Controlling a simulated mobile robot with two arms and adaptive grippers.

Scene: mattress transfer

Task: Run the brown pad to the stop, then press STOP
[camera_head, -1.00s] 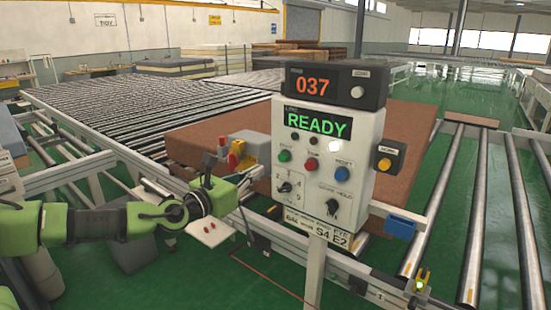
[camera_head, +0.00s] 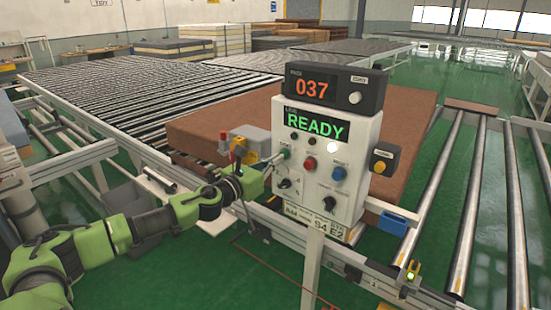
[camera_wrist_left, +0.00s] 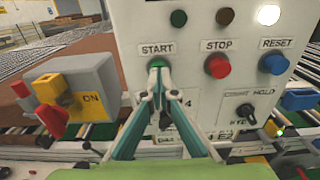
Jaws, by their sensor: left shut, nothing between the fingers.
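The brown pad (camera_head: 408,125) lies on the roller conveyor behind the control box (camera_head: 359,190), which hides its middle. The box display reads READY. In the left wrist view the red STOP button (camera_wrist_left: 217,66) sits right of the START label (camera_wrist_left: 158,49), with the blue RESET button (camera_wrist_left: 274,62) further right. STOP also shows in the head view (camera_head: 310,164). My left gripper (camera_head: 276,158) is shut and empty. In the left wrist view its tips (camera_wrist_left: 158,64) are over the START button and mostly cover it; contact is unclear. My right gripper is out of view.
A grey switch box with a red lever and yellow part (camera_wrist_left: 75,90), marked ON, stands left of the fingers. A counter (camera_head: 335,85) showing 037 tops the control box. Bare rollers (camera_head: 470,190) extend at the right. A white lamp (camera_wrist_left: 268,14) is lit.

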